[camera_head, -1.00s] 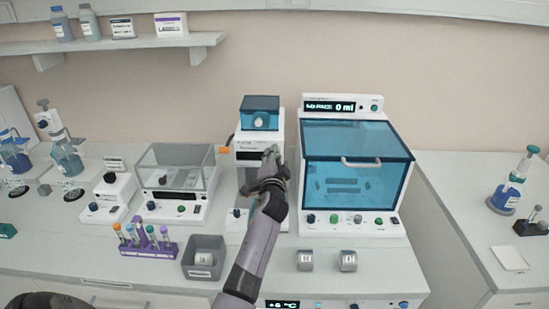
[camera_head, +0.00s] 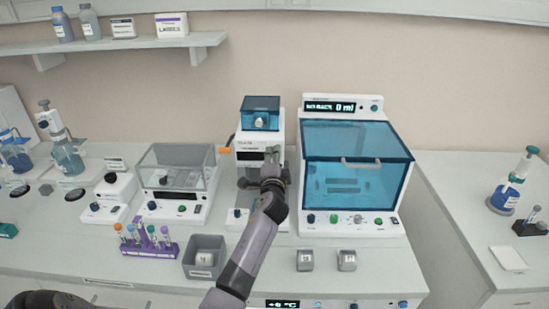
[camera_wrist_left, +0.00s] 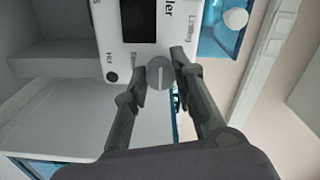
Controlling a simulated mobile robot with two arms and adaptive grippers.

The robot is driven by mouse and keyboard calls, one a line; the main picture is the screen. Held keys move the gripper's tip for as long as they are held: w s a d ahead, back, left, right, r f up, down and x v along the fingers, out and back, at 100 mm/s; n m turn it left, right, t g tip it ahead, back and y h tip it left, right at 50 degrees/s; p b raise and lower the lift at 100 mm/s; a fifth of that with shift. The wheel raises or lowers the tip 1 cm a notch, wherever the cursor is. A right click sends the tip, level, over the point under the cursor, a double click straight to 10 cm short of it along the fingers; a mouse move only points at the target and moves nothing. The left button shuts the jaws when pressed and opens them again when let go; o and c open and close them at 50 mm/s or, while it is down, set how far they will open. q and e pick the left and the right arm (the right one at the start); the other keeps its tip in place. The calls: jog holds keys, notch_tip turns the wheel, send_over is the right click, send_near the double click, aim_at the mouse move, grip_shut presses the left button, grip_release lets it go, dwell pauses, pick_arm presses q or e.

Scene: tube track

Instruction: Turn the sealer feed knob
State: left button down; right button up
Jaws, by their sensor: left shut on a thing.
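The sealer (camera_head: 246,150) is a narrow white machine with a blue clear lid on top, in the middle of the bench in the head view. Its feed knob (camera_wrist_left: 158,76) shows in the left wrist view as a grey round knob with a slot line, on the white front panel beside a dark screen. My left gripper (camera_wrist_left: 160,67) has one finger on each side of the knob and is shut on it. In the head view my left gripper (camera_head: 271,155) is against the sealer's front and hides the knob. My right gripper is not in view.
A large blue-windowed machine (camera_head: 400,170) stands close on the right of the sealer. An orange handle (camera_head: 225,150) sticks out at its left, near a clear-lidded device (camera_head: 178,168). A grey bin (camera_head: 204,268), a purple tube rack (camera_head: 148,249) and two small metal blocks (camera_head: 305,260) stand in front.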

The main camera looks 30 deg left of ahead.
pick_arm(q)
jog(key=shift+d, duration=0.1)
jog(key=c, duration=1.3)
grip_release()
jog(key=shift+c, duration=0.2)
jog(key=v, duration=1.2)
jog(key=shift+s, duration=0.1)
